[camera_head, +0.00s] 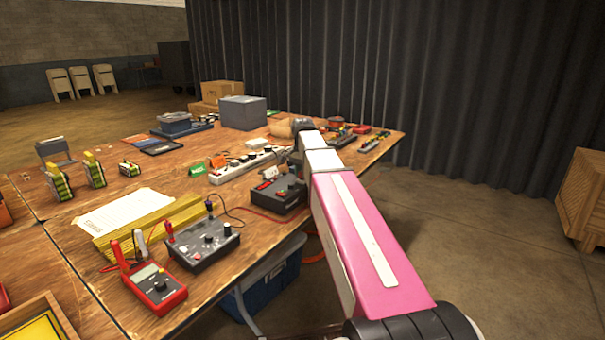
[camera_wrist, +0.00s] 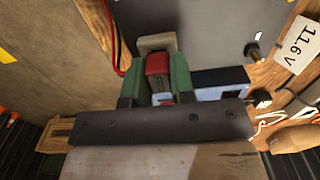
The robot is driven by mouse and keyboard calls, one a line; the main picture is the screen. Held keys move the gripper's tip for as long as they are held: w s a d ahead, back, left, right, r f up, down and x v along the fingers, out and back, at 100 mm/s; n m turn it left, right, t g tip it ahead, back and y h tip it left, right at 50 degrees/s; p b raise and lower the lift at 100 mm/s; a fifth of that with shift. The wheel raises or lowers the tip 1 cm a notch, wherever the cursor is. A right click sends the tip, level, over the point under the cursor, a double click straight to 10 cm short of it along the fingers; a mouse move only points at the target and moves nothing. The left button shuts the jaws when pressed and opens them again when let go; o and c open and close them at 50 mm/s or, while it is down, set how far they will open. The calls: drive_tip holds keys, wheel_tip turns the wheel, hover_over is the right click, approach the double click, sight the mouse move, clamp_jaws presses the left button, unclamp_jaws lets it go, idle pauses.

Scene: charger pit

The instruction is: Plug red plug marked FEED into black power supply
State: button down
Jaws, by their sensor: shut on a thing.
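My gripper (camera_wrist: 158,78) has green fingers, closed on a red plug (camera_wrist: 158,64) between them in the wrist view. Any marking on the plug is unreadable. A pale block lies just beyond the plug. A dark box face (camera_wrist: 205,25), which looks like the black power supply, fills the upper middle beyond the fingers. I cannot tell whether the plug touches it. In the head view a black box with knobs (camera_head: 278,194) stands beside my arm, probably the same supply. My gripper is mostly hidden there behind my arm.
A second black box (camera_head: 203,245), a red meter (camera_head: 156,288), a white power strip (camera_head: 247,163) and a grey box (camera_head: 242,112) stand on the wooden table. Open floor lies right of the table.

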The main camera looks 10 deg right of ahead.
drive_tip(key=shift+f, duration=0.25)
idle(0.4)
drive_tip(key=c, duration=0.6)
unclamp_jaws()
drive_tip(key=shift+o, duration=0.2)
drive_tip(key=shift+r, duration=3.8)
